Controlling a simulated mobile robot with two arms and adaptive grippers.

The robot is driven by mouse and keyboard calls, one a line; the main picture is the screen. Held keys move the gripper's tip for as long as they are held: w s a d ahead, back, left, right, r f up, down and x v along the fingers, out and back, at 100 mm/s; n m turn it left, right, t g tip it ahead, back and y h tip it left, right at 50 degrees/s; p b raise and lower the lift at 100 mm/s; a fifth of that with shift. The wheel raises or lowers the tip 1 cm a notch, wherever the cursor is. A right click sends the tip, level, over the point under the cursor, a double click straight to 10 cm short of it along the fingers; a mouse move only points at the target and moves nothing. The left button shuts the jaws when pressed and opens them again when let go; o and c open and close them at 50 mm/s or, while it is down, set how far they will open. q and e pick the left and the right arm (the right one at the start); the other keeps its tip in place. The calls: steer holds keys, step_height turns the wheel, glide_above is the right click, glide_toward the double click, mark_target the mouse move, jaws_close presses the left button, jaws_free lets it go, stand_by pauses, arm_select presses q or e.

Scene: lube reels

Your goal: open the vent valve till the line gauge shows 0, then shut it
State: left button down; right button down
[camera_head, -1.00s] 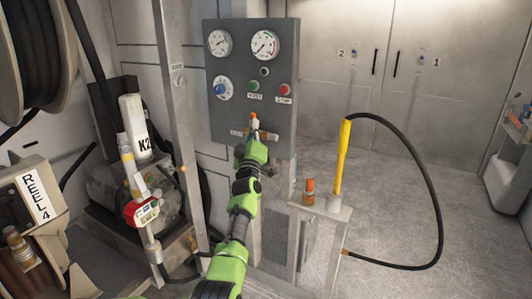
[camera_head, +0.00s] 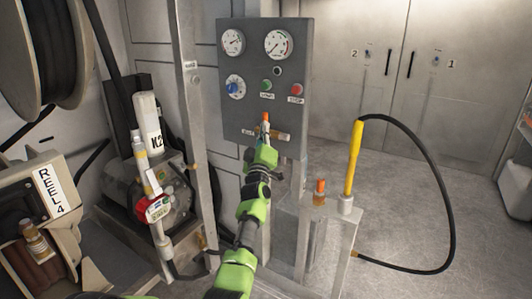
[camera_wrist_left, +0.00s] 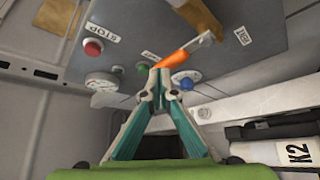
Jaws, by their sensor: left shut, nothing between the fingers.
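The grey panel (camera_head: 255,113) carries two round white gauges, a left one (camera_head: 233,42) and a right one (camera_head: 278,45). Their dials are too small to read surely, and I cannot tell which is the line gauge. The vent valve's orange handle (camera_head: 265,117) is low on the panel and also shows in the left wrist view (camera_wrist_left: 172,60). My left gripper (camera_wrist_left: 160,73) is shut and empty, its fingertips right at the orange handle; I cannot tell whether they touch it. In the head view the gripper (camera_head: 265,136) covers part of the valve. My right gripper is out of view.
A blue knob (camera_head: 235,86), green button (camera_head: 267,85) and red button (camera_head: 298,89) sit above the valve. A stand with a yellow hose handle (camera_head: 354,158) and an orange-topped fitting (camera_head: 320,187) is to the right. Reels and a K2 unit (camera_head: 147,118) are left.

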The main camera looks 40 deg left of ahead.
arm_select(q)
steer(key=v, duration=1)
